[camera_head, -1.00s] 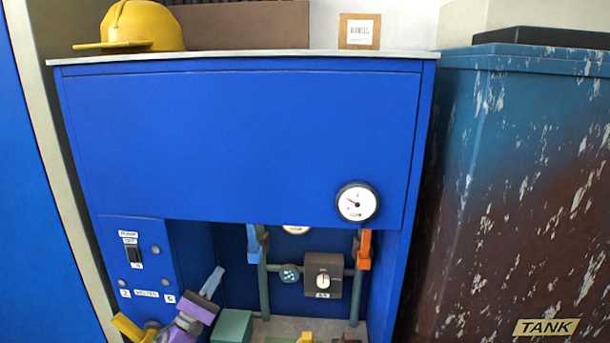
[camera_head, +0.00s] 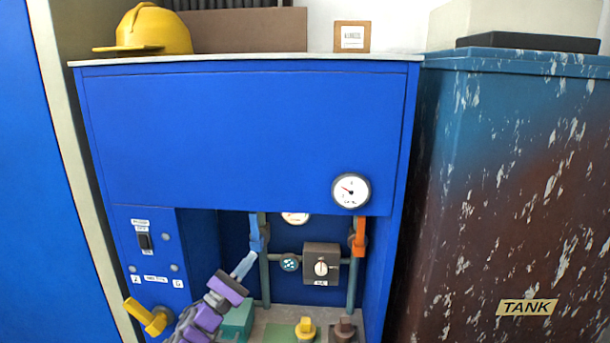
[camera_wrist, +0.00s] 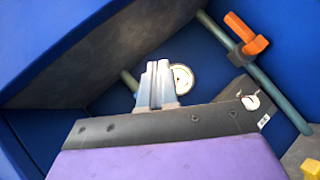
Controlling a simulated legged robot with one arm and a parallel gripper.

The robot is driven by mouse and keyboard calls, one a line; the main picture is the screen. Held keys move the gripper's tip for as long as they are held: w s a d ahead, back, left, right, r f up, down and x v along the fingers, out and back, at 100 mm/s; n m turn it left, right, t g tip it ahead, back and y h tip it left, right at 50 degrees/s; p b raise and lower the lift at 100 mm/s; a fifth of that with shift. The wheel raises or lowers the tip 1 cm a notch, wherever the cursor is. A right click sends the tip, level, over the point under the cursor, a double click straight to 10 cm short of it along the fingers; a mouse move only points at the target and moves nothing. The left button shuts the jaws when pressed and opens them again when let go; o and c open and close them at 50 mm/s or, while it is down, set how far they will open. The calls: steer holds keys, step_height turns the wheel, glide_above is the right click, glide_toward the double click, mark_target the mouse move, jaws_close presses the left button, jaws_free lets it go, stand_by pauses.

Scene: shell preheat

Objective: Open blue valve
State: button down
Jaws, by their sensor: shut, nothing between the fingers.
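The blue valve handle (camera_head: 256,234) hangs upright on the left vertical pipe inside the blue cabinet's recess in the head view. My gripper (camera_head: 244,265) is shut and empty, its pale fingertips just below and slightly left of that handle; I cannot tell whether they touch. In the wrist view my gripper's closed fingers (camera_wrist: 157,82) point into the recess. I cannot make out the blue handle there; it may be hidden by the fingers.
An orange valve handle (camera_head: 359,237) is on the right pipe. A dark box with a dial (camera_head: 321,264) sits between the pipes. A yellow handle (camera_head: 147,316) sticks out at the lower left. The cabinet's upper panel (camera_head: 240,140) overhangs the recess. A tank (camera_head: 510,200) stands at right.

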steer(key=s+d+r+m+g+h, duration=0.1)
steer(key=d+r+m+g, duration=0.15)
steer(key=d, duration=0.55)
steer(key=s+d+r+m+g+h, duration=0.15)
steer(key=d+g, duration=0.25)
steer(key=d, duration=0.4)
steer(key=d+r+m+g+h, duration=0.1)
steer(key=d+r+m+g, duration=0.2)
steer(key=d, duration=0.5)
steer(key=s+d+m+g+y, duration=0.35)
steer(key=s+d+g, duration=0.45)
steer(key=s+d, duration=0.7)
steer(key=s+d+f+m+g+y, duration=0.2)
steer(key=s+f+m+y, duration=0.15)
steer(key=s, duration=0.65)
steer(key=s+d+f+m+g+y, duration=0.2)
steer(key=s+y, duration=0.2)
steer(key=s, duration=0.5)
steer(key=s+a+f+m+y, duration=0.1)
steer(key=s+a+f+y, duration=0.1)
steer(key=s+a, duration=0.2)
steer(key=s+a+f+m+t+y, duration=0.1)
steer(key=s+a+f+y, duration=0.1)
steer(key=s+a, duration=0.3)
steer(key=s+a+f+m+y, duration=0.1)
steer(key=s+a+f+y, duration=0.1)
steer(key=s+a+y, duration=0.2)
steer(key=shift+s+a, duration=0.4)
steer(key=shift+s, duration=0.55)
steer(key=shift+y, duration=0.25)
